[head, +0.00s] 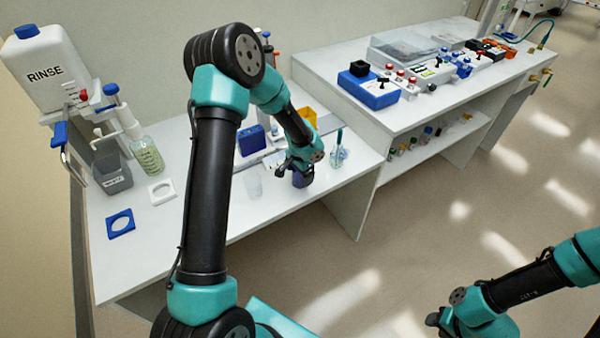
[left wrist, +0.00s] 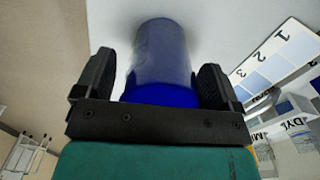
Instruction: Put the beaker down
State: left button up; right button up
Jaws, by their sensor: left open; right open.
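A beaker with deep blue contents (head: 300,179) is upright at the white bench's front, partly hidden by my left gripper (head: 290,166). In the left wrist view the same beaker (left wrist: 163,55) is between the two black fingers of the left gripper. The fingers are open, with a gap showing on each side. The beaker appears to stand on the white bench top (head: 270,208), though its base is hard to make out. My right gripper (head: 436,318) is open and empty, over the floor at the lower right, away from the bench.
A clear beaker (head: 253,184) stands just left of the blue one, and a cup with a teal stick (head: 339,154) to its right. A blue box (head: 251,140) is behind. Bare bench lies in front. A numbered card (left wrist: 275,62) is nearby.

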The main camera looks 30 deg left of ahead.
pick_arm(q)
jog(key=shift+r, duration=0.15)
notch_tip(320, 180, up, 12)
dwell(0.5)
dwell(0.4)
